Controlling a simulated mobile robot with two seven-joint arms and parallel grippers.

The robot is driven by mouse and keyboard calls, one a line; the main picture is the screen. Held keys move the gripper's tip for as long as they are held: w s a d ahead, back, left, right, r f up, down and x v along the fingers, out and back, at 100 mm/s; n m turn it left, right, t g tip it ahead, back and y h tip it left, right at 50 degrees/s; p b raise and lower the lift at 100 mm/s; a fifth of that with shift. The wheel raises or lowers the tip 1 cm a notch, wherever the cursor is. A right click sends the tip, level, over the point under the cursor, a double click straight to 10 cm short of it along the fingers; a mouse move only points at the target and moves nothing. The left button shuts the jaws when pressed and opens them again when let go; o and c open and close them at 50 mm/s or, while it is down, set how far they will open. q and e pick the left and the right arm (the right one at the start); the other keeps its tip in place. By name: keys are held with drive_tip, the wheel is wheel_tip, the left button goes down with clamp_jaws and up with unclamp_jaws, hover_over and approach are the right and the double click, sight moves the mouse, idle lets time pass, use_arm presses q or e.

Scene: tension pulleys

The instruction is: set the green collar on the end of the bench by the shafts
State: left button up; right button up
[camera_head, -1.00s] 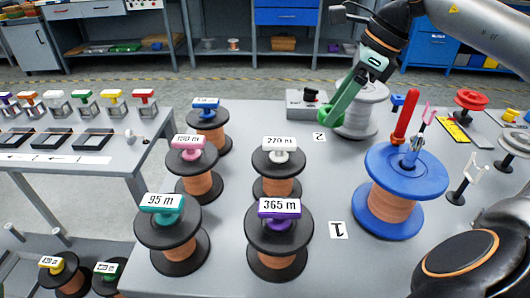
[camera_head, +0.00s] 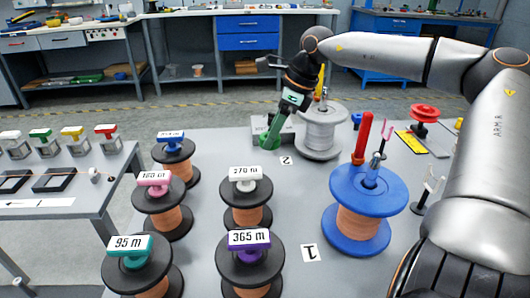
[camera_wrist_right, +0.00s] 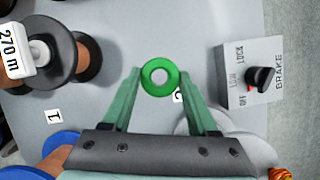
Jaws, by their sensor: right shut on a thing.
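The green collar (camera_wrist_right: 160,77) is a bright green ring held between the fingertips of my right gripper in the right wrist view. In the head view my right gripper (camera_head: 272,134) points down in front of the grey brake box, left of the grey spool, with the collar (camera_head: 268,143) at its tips. The gap between collar and bench top (camera_head: 205,215) is hard to judge. A metal shaft (camera_head: 373,172) stands up from the blue spool (camera_head: 366,186). Another shaft (camera_head: 323,97) shows above the grey spool (camera_head: 320,134). My left gripper is not in view.
The brake box (camera_wrist_right: 250,75) with a black knob stands close to the gripper. Several labelled copper spools (camera_head: 249,243) fill the bench's left side. A red rod (camera_head: 362,138) stands by the blue spool. A strip of bench around the number 1 card (camera_head: 309,252) is clear.

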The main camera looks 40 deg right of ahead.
drive_tip(key=b, duration=0.1)
hover_over(259, 163)
drive_tip(key=s+d, duration=0.1)
wheel_tip(259, 163, down, 5)
drive_tip(key=shift+s+r, duration=0.1)
drive_tip(key=shift+r, duration=0.1)
wheel_tip(259, 163, down, 3)
drive_tip(key=shift+r+b, duration=0.1)
drive_tip(key=shift+b, duration=0.65)
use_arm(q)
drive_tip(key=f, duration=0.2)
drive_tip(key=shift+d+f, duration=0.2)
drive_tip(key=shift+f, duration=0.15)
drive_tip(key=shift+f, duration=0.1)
use_arm(e)
drive_tip(key=shift+f, duration=0.3)
drive_tip(key=o, duration=1.3)
drive_tip(key=shift+r, duration=0.1)
drive_tip(key=shift+o, duration=0.2)
